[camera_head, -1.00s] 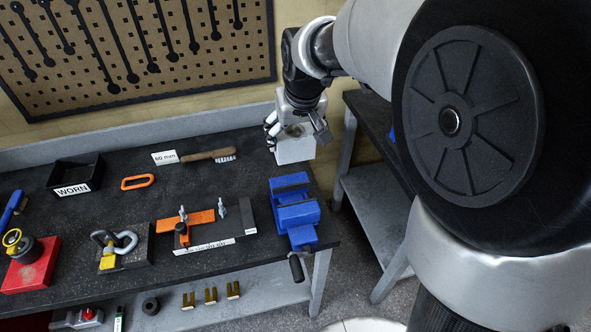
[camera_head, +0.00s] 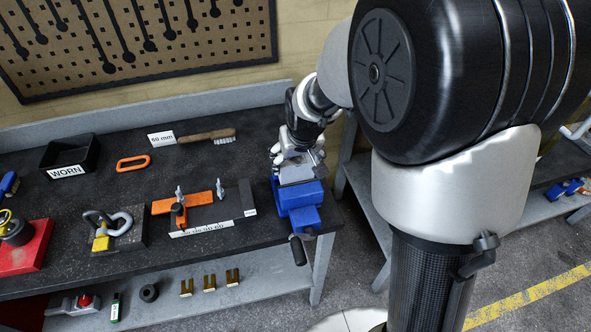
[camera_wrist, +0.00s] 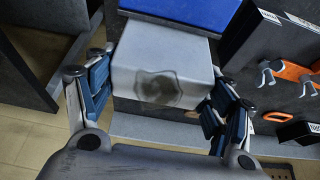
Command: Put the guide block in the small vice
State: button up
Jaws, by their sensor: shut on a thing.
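The guide block, a pale grey block (camera_head: 299,174), is held in my gripper (camera_head: 296,161). In the wrist view the block (camera_wrist: 160,52) sits between the finger pads, with a dark smudge on its near face. The small vice (camera_head: 299,213) is blue and stands at the right end of the bench, its dark handle toward the front. The block overlaps the vice's far part in the head view and hides it. In the wrist view the blue vice (camera_wrist: 190,10) shows just beyond the block. I cannot tell whether they touch.
Left of the vice is a dark plate with an orange clamp bar (camera_head: 186,203) and upright studs. A brush (camera_head: 207,135), an orange ring (camera_head: 133,162) and a black WORN bin (camera_head: 69,156) lie farther back. The bench's right edge is close beside the vice.

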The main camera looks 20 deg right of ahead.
aim_at(296, 170)
jog(key=shift+w+f+b, duration=0.1)
jog(key=shift+f+b, duration=0.4)
jog(key=shift+f, duration=1.25)
jog(key=shift+f, duration=0.2)
jog(key=o, duration=2)
jog(key=shift+o, duration=0.2)
jog(key=p+v, duration=0.3)
jog(key=v, duration=0.8)
jog(key=s+r, duration=0.4)
jog(key=s, duration=0.8)
jog(key=s+r, duration=0.5)
jog(key=s, duration=0.6)
jog(key=shift+s+p, duration=0.3)
jog(key=shift+s, duration=0.05)
